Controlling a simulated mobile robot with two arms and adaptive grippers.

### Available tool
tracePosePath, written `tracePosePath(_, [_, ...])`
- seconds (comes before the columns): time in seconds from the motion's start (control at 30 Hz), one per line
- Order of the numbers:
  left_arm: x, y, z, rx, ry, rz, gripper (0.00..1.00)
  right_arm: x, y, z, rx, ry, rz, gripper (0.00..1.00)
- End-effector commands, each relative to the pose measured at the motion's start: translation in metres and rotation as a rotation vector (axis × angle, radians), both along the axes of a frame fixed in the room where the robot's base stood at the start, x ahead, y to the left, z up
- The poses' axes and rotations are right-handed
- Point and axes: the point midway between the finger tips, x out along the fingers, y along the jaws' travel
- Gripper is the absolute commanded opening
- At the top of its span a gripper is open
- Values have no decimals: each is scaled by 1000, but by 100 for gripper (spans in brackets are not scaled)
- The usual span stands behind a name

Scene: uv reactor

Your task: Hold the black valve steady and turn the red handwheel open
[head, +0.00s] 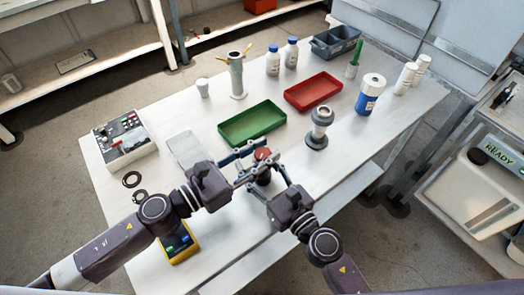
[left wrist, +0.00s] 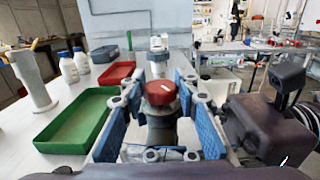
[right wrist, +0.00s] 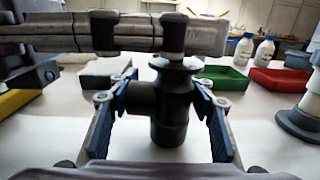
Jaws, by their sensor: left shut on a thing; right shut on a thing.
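The black valve (head: 264,176) stands upright near the table's front edge, with the red handwheel (head: 263,154) on top. In the left wrist view the handwheel (left wrist: 160,92) sits between the blue-padded fingers of my left gripper (left wrist: 160,118), which is shut on it. In the right wrist view the valve's dark body and side port (right wrist: 172,110) stand between the fingers of my right gripper (right wrist: 160,125), which is shut on the valve. My left gripper's fingers cross above the valve there and hide the handwheel.
A green tray (head: 222,130) lies just behind the valve and a red tray (head: 290,104) farther back. A grey flanged fitting (head: 319,134) stands to the right. A yellow meter (head: 176,250) and black rings (head: 139,196) lie left. The table's right front is clear.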

Motion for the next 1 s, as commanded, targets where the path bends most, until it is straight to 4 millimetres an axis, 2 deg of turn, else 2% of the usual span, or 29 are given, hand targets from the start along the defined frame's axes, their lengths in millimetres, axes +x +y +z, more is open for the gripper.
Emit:
tracePosePath(0.2, [2, 1, 0, -2, 0, 187, 4, -4, 5, 0, -2, -2, 14, 12])
tracePosePath(0.5, [4, 2, 0, -3, -2, 372, 4, -4, 6, 0, -2, -1, 15, 12])
tracePosePath(1.0, [5, 6, -1, 4, -2, 475, 4, -4, 6, 0, -1, -1, 15, 12])
